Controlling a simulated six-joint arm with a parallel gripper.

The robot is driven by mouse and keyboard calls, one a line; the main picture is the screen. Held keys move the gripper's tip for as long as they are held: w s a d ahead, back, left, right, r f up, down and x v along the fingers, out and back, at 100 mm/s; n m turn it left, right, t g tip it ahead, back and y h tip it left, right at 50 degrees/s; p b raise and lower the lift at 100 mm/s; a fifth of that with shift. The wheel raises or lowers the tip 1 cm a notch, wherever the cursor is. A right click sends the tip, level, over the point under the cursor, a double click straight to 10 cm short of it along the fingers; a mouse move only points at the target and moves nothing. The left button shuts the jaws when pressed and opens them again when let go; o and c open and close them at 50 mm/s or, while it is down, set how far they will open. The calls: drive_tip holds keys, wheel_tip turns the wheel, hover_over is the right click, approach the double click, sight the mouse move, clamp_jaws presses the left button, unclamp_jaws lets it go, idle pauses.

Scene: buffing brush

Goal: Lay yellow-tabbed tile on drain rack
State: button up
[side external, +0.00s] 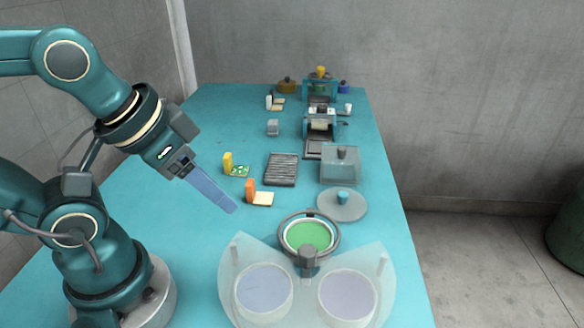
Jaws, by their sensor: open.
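The yellow-tabbed tile (239,171) lies flat on the teal table, left of the rack. Its face is green with white marks, and its yellow tab (228,162) stands upright at its left side. The drain rack (281,169) is a dark grey slatted panel just right of the tile, with nothing on it. My gripper (231,207) is open and empty. It points down and right, showing nearer the camera than the tile and left of the orange-tabbed tile. From this side its fingers overlap, hiding the gap between them.
An orange-tabbed cream tile (263,199) lies close in front of the rack. A green round pad (308,236) and clear twin-dish station (307,290) fill the front. The table's left middle is clear.

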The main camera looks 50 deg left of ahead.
drive_tip(key=shift+r, duration=0.1)
wheel_tip(320, 180, up, 4)
drive_tip(key=m+t+y, duration=0.4)
drive_tip(key=m+y, duration=0.5)
drive_tip(key=m, duration=1.8)
hover_over(226, 157)
wheel_tip(226, 157, down, 16)
drive_tip(key=shift+f, duration=0.7)
drive_tip(key=shift+w+f+y, duration=0.1)
drive_tip(key=shift+f+y, duration=0.05)
drive_tip(key=shift+y, duration=0.15)
drive_tip(key=shift+x, duration=2.4)
